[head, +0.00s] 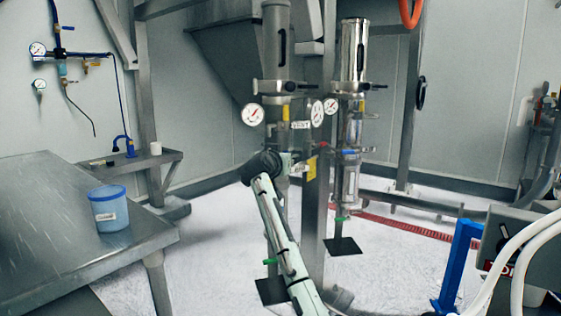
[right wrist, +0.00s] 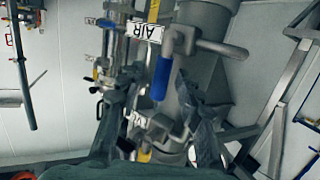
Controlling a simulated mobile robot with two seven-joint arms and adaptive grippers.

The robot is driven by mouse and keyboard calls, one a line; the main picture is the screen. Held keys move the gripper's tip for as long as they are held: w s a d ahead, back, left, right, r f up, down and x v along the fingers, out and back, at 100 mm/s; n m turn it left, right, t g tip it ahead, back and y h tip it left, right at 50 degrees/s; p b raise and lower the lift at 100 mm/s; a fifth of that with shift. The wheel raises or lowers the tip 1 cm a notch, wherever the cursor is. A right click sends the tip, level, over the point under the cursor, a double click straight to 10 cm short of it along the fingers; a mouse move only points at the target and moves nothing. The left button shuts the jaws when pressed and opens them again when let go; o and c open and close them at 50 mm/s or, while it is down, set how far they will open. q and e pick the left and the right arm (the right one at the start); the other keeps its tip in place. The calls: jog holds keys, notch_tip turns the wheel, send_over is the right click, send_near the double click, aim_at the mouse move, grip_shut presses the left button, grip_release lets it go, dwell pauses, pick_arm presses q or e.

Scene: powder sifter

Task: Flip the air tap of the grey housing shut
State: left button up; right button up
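The grey housing (head: 277,45) is the matte upright cylinder left of a shiny one in the head view. In the right wrist view, a tap with a blue-sleeved handle (right wrist: 162,78) sits beside a white AIR label (right wrist: 146,31), which appears upside down. The handle hangs from a grey fitting in this tilted view. My right gripper (right wrist: 158,112) has its dark fingers spread on either side of the handle, with nothing held between them. Whether a finger touches the handle is unclear. In the head view my right wrist covers the tap area. My left gripper is not in view.
A shiny cylinder (head: 354,50) with a gauge stands close on the right. Steel posts and gauges crowd the housing. A steel table (head: 60,235) with a blue-lidded tub (head: 109,208) is at left. The white floor between table and frame is open.

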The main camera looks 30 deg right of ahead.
jog(key=v, duration=1.1)
jog(key=s+a+f+n+g+y, duration=0.15)
jog(key=s+f, duration=0.25)
jog(key=f, duration=0.9)
jog(key=s+a+f+n+g+y, duration=0.1)
jog(key=s+f+n+y, duration=0.25)
jog(key=f, duration=0.85)
jog(key=s+a+f+n+g+y, duration=0.15)
jog(key=s+f, duration=0.35)
jog(key=f, duration=0.8)
jog(key=s+a+f+n+g+y, duration=0.2)
jog(key=s+f, duration=0.8)
jog(key=s, duration=0.3)
jog(key=s+a+f+n+g+y, duration=0.2)
jog(key=s+a+f, duration=0.1)
jog(key=s+f, duration=0.7)
jog(key=s, duration=0.4)
jog(key=shift+a, duration=0.3)
jog(key=shift+n, duration=0.25)
